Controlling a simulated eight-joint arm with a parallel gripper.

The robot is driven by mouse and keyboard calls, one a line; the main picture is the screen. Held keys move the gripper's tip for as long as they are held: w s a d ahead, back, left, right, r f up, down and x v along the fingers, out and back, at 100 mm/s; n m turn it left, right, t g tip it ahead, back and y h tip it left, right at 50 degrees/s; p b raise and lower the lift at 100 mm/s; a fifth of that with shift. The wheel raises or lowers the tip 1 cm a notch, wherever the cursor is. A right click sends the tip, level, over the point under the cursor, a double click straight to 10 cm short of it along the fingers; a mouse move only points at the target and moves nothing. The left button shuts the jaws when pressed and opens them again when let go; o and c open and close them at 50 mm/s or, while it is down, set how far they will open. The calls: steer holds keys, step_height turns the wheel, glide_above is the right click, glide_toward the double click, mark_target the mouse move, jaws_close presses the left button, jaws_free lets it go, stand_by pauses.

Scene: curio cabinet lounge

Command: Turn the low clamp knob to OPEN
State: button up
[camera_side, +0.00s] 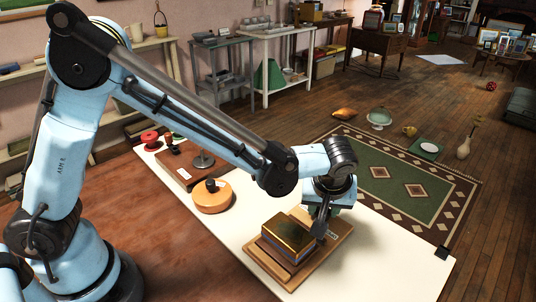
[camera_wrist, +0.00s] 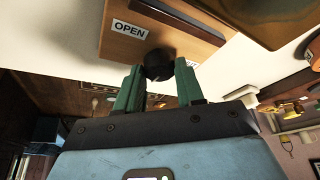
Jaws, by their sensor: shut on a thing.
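The low clamp knob (camera_wrist: 158,63) is small, round and black, at the edge of a wooden board (camera_wrist: 115,42). A white OPEN label (camera_wrist: 130,29) lies on the board beside it. My gripper (camera_wrist: 160,70) has its two green fingers on either side of the knob, shut on it. In the side view my gripper (camera_side: 320,220) reaches down at the right edge of the board (camera_side: 262,259), beside a gold-topped block (camera_side: 288,234). The knob is mostly hidden there by the gripper. I cannot tell which way the knob is turned.
The board rests on a white tabletop (camera_side: 380,262). A round orange-wood piece with a black knob (camera_side: 212,198) and a brown board with a metal disc (camera_side: 202,160) stand farther back. The tabletop right of the board is clear. A green patterned rug (camera_side: 390,175) lies on the floor beyond.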

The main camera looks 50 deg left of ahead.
steer(key=shift+n, duration=0.7)
steer(key=shift+g, duration=0.3)
steer(key=o, duration=1)
steer(key=v, duration=1.2)
steer(key=shift+d, duration=0.25)
